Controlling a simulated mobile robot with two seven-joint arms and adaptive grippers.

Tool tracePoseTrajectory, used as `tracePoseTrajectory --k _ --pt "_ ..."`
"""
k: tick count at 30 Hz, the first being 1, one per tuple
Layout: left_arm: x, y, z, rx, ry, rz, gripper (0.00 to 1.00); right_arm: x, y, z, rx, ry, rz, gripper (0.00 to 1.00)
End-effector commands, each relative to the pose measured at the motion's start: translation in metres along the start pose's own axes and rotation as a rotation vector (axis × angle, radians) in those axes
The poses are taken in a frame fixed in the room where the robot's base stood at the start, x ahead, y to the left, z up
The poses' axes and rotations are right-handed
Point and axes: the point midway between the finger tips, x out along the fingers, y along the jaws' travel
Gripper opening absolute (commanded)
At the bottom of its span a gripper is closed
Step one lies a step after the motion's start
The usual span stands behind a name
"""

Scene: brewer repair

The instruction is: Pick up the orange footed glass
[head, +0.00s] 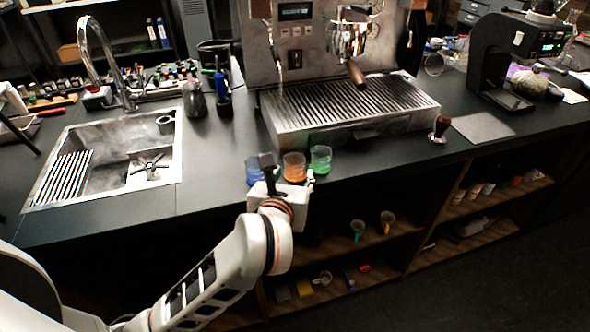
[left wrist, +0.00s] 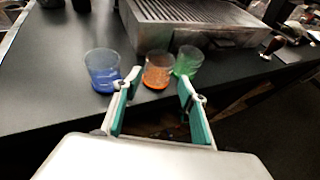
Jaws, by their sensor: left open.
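The orange glass (head: 294,167) stands upright on the dark counter, between a blue glass (head: 255,171) on its left and a green glass (head: 320,159) on its right. In the left wrist view the orange glass (left wrist: 157,71) shows between and beyond my open fingers, with the blue glass (left wrist: 102,70) and green glass (left wrist: 187,62) at either side. My left gripper (head: 287,174) is at the counter's front edge, open and empty; its fingers (left wrist: 157,100) point at the orange glass. I cannot tell the exact gap. My right gripper is not in view.
The espresso machine's drip tray (head: 345,108) stands close behind the glasses. A sink (head: 110,160) is at the left and a portafilter or tamper (head: 438,130) at the right. Open shelves (head: 400,235) lie below the counter edge.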

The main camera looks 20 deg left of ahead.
Motion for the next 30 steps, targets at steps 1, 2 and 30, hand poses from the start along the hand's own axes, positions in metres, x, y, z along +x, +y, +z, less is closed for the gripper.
tracePoseTrajectory --k 1,2,30 --pt "0.007 0.002 0.002 0.004 -0.002 0.004 0.42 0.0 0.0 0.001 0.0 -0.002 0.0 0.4" --pt "0.011 0.003 0.002 0.004 -0.002 0.004 0.42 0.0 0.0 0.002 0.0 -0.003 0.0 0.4" --pt "0.047 0.003 0.003 0.001 -0.002 0.002 0.1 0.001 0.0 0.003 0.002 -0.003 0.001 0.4"
